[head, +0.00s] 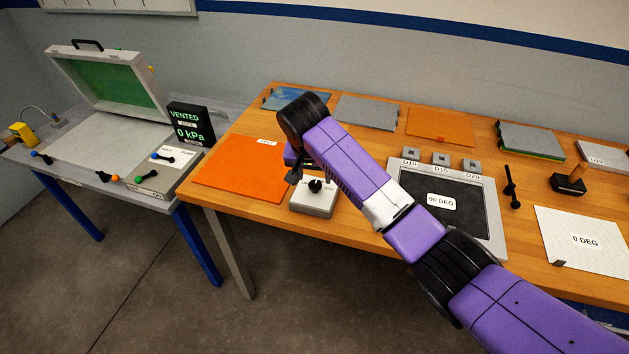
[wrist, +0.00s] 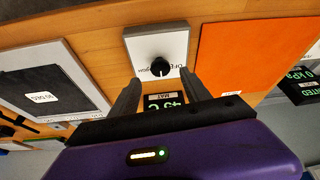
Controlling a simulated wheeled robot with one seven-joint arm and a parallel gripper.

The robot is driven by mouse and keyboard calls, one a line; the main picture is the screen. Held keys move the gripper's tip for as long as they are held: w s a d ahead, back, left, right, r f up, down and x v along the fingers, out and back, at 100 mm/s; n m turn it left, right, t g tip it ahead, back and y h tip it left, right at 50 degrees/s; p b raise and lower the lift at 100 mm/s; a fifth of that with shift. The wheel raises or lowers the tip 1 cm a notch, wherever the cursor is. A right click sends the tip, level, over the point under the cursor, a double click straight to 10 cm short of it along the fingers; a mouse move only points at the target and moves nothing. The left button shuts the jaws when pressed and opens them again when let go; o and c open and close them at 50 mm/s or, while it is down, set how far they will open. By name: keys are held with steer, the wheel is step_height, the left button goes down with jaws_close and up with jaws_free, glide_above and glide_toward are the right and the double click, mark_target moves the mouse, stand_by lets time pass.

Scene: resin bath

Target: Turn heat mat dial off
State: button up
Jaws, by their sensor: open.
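The heat mat (head: 240,168) is a flat orange sheet on the wooden bench; it also shows in the wrist view (wrist: 250,50). To its right in the head view sits a light grey control box (head: 312,206) with a round black dial (head: 316,185). In the wrist view the dial (wrist: 160,67) is on the box face (wrist: 170,38), with partly legible "OFF" lettering and a green-lit readout (wrist: 165,100) labelled MAT, seemingly 49 C. My gripper (wrist: 160,78) is open, its fingers appearing either side of the dial and readout. Contact cannot be told. In the head view my gripper (head: 294,172) is partly hidden by my arm.
A dark panel marked 90 DEG (head: 440,190) lies right of the box, with small blocks D10, D15 and D20 behind it. A white 0 DEG sheet (head: 590,240) is farther right. Left, a separate table holds an open case (head: 110,85) and a VENTED 0 kPa display (head: 190,124).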

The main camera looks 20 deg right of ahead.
mark_target(315, 184)
steer(key=shift+x, duration=2.55)
jaws_close()
